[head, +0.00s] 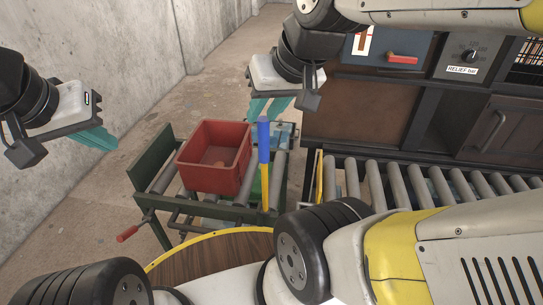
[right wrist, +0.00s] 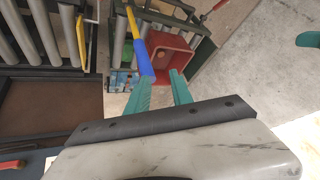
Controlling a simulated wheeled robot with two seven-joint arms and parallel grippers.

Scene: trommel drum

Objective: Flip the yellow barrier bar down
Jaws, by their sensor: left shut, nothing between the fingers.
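The yellow barrier bar (head: 265,190) stands upright beside the red bin in the head view, with a blue sleeve on its upper part. In the right wrist view the bar (right wrist: 131,22) ends in its blue sleeve near my left-hand fingertip; I cannot tell whether they touch. My right gripper (head: 265,108) is just behind the sleeve's top in the head view. Its teal fingers stand apart with nothing held, also in the right wrist view (right wrist: 161,78). My left gripper (head: 103,141) is shut and empty, away at the left.
A red bin (head: 212,165) sits on a green-framed cart (head: 150,165) with a red-handled lever (head: 127,234). A roller conveyor (head: 420,185) with a yellow edge frame (head: 329,178) lies right. A brown machine cabinet (head: 360,110) stands behind. The floor at left is clear.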

